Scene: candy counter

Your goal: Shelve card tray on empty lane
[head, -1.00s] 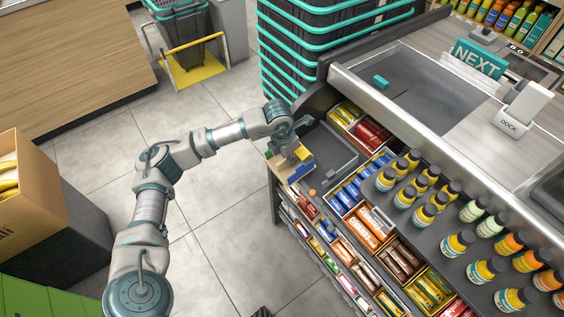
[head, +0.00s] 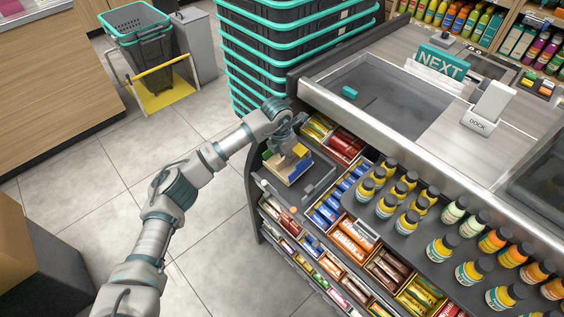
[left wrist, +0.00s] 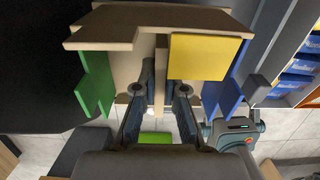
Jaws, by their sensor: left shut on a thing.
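The card tray (head: 293,168) is tan with yellow, blue and green pieces. My left gripper (head: 288,146) is shut on it from above. In the left wrist view the tray (left wrist: 150,20) fills the upper middle, and my left gripper's fingers (left wrist: 164,90) close on its upright middle part. A yellow card (left wrist: 205,56) lies right of the fingers, with green at left and blue at right. The empty lane (head: 318,176) is a dark grey bay on the upper shelf. The tray is over its left part; whether it touches the lane floor is unclear. My right gripper is out of view.
Candy boxes (head: 344,143) lie behind the lane, and boxes of blue bars (head: 330,208) lie beside it at the front right. Several bottles (head: 400,205) stand further right. Stacked baskets (head: 290,60) rise behind. Floor is free at left.

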